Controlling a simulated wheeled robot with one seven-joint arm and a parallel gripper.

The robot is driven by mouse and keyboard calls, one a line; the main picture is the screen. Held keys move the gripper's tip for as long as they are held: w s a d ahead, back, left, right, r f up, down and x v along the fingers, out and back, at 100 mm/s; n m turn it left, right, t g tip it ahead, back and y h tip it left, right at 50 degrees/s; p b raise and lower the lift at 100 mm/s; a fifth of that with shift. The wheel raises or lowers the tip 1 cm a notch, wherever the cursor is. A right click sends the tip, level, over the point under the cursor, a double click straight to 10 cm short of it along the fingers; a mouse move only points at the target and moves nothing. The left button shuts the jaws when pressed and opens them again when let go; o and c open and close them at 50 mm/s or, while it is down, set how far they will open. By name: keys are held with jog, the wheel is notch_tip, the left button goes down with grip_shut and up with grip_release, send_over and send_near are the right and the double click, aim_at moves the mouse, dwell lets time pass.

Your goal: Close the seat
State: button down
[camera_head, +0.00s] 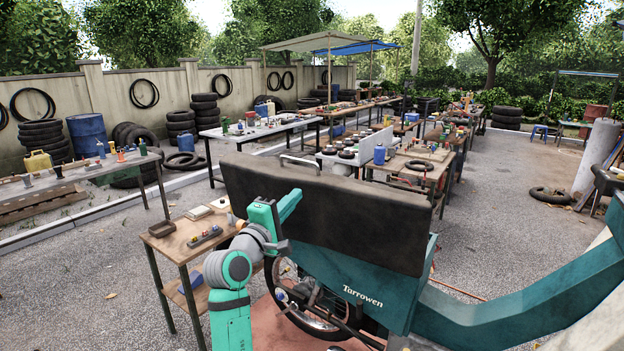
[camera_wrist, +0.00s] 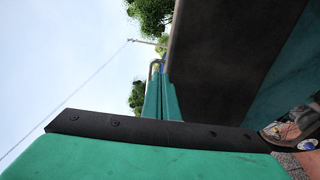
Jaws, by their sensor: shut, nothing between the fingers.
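The black seat (camera_head: 335,215) stands raised, nearly upright, above the teal body (camera_head: 370,290) of the two-wheeler marked "Tarrowen". A metal grab rail (camera_head: 300,162) shows along its top edge. My gripper (camera_head: 295,197) is in front of the seat's left part, pointing up, with its fingers shut and empty. I cannot tell whether it touches the seat. In the wrist view my teal fingers (camera_wrist: 159,88) lie together beside the dark face of the seat (camera_wrist: 213,60). The seat's hinge is not clearly visible.
A small wooden table (camera_head: 180,240) with parts on it stands left of the two-wheeler. The spoked wheel (camera_head: 315,310) is below the body. Long workbenches, tyres and a wall lie behind. Open paved ground (camera_head: 510,210) is at the right.

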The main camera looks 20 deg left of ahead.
aim_at(317, 172)
jog(key=x, duration=1.1)
jog(key=shift+a, duration=0.15)
jog(key=shift+w, duration=0.15)
